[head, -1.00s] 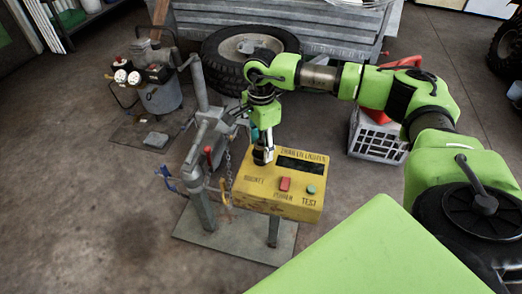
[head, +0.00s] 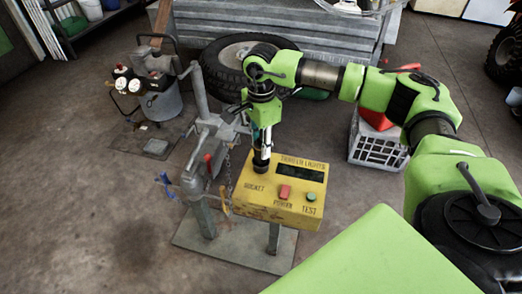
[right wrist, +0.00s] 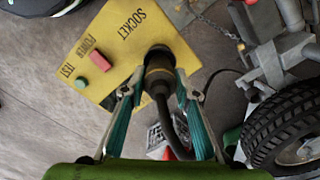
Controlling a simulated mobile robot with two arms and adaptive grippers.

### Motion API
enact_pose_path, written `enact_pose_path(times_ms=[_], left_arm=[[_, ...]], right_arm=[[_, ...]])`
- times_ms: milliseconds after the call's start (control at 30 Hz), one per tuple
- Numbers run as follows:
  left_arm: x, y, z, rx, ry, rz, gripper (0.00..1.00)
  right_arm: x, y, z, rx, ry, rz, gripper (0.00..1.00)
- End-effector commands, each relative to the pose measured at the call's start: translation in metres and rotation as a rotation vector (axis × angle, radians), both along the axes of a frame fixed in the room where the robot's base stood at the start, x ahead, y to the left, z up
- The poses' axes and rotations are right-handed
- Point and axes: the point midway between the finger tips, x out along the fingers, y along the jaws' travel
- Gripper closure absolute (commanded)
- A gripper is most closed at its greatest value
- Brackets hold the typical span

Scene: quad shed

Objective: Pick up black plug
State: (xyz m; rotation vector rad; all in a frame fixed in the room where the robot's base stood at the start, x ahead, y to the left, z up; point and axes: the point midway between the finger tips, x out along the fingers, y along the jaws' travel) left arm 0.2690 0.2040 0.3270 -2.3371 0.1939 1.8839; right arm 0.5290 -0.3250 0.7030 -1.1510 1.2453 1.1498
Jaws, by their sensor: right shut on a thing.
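The black plug (right wrist: 158,77) is between the two fingers of my right gripper (right wrist: 158,97), which is shut on it. A dark cable runs from the plug in the right wrist view. In the head view the right gripper (head: 262,152) points down over the socket corner of the yellow trailer-lights box (head: 250,207). The plug's dark lower end (head: 261,167) shows at the box's top face. I cannot tell whether it is seated in the socket or just clear of it. The socket itself is hidden by the plug. My left gripper is not in view.
The box has a red power button (head: 285,191) and a green test button (head: 312,197). A grey metal stand (head: 195,190) with a chain is close to its left. A tire (head: 222,72) and a grey crate (head: 378,150) are behind. The floor at left is mostly clear.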

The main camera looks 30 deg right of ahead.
Motion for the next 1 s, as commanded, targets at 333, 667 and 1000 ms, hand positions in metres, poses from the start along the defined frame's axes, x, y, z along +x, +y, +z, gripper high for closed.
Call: enact_pose_path(times_ms=[333, 667, 1000], left_arm=[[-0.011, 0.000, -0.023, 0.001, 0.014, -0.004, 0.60], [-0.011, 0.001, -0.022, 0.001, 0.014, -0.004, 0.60], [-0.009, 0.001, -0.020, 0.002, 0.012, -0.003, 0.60]], right_arm=[[-0.060, -0.023, 0.065, -0.002, 0.000, -0.002, 0.95], [-0.120, -0.043, 0.092, -0.001, 0.001, -0.001, 0.95], [-0.133, -0.046, 0.098, 0.000, 0.002, 0.001, 0.95]])
